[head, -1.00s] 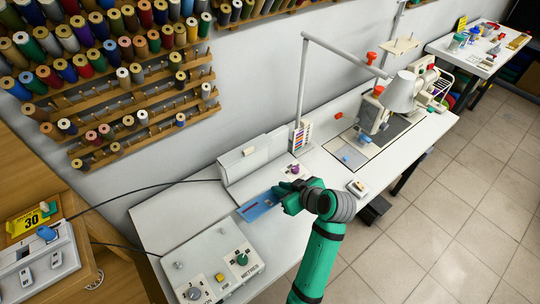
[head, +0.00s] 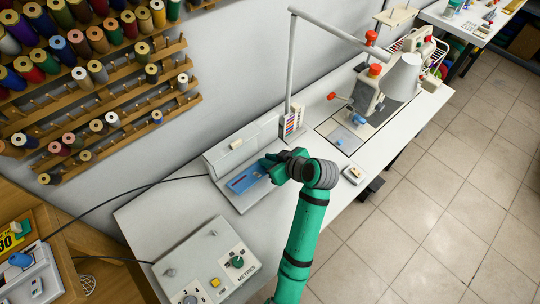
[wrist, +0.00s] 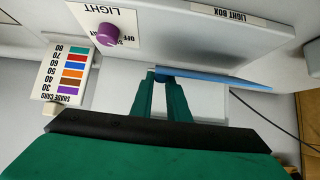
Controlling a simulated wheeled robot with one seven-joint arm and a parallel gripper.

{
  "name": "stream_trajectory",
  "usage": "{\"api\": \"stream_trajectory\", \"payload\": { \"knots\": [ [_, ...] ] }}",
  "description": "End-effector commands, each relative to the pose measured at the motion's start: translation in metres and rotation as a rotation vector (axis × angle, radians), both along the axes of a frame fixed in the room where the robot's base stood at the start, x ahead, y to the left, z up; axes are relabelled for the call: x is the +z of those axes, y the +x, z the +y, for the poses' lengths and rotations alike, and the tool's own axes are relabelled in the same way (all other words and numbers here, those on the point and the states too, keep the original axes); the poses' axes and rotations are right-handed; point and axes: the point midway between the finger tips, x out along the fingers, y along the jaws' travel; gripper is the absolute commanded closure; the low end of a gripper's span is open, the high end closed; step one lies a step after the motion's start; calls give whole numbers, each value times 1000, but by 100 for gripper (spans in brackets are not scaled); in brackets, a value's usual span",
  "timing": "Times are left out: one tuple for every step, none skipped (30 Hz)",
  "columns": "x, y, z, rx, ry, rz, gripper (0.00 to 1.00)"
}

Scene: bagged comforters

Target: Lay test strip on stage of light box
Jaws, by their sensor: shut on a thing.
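The blue test strip (head: 244,181) is held by my gripper (head: 268,163) over the low stage (head: 258,196) of the light box (head: 228,149). In the wrist view the strip (wrist: 225,79) reaches out to the right from my fingertips (wrist: 165,76), seen nearly edge-on, close to the labelled face of the light box (wrist: 210,30). A pale flat panel of the stage (wrist: 228,107) shows behind the fingers. Whether the strip touches the stage, I cannot tell. My gripper is shut on one end of the strip.
A purple knob (wrist: 107,34) stands out from the light box face. A shade card (wrist: 67,73) stands beside the box. A control box (head: 212,268) sits at the front left, and a sewing machine (head: 372,92) to the right.

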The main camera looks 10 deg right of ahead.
Motion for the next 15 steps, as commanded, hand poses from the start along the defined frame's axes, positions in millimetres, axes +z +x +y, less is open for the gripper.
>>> {"api": "stream_trajectory", "payload": {
  "knots": [
    [-4, 0, -1, -3, 1, 2, 100],
    [-5, 0, -2, -3, 0, 1, 100],
    [-7, 0, -3, -5, 0, 1, 100],
    [-9, 0, -3, -6, 0, 1, 100],
    [-9, 0, -4, -6, 0, 1, 100],
    [-10, 0, -4, -6, 0, 0, 100],
    [-11, 0, -5, -8, 0, 0, 100],
    [-11, -1, -5, -8, 0, 0, 100],
    [-11, -1, -5, -8, 0, 0, 100],
    [-11, 0, -5, -8, 0, 0, 100],
    [-11, -1, -5, -8, 0, 0, 100],
    [-11, 0, -5, -8, 0, 0, 100],
    [-11, 0, -5, -8, 0, 0, 100],
    [-11, 0, -5, -8, 0, 0, 100],
    [-11, 0, -5, -7, -1, 0, 100]
  ]
}}
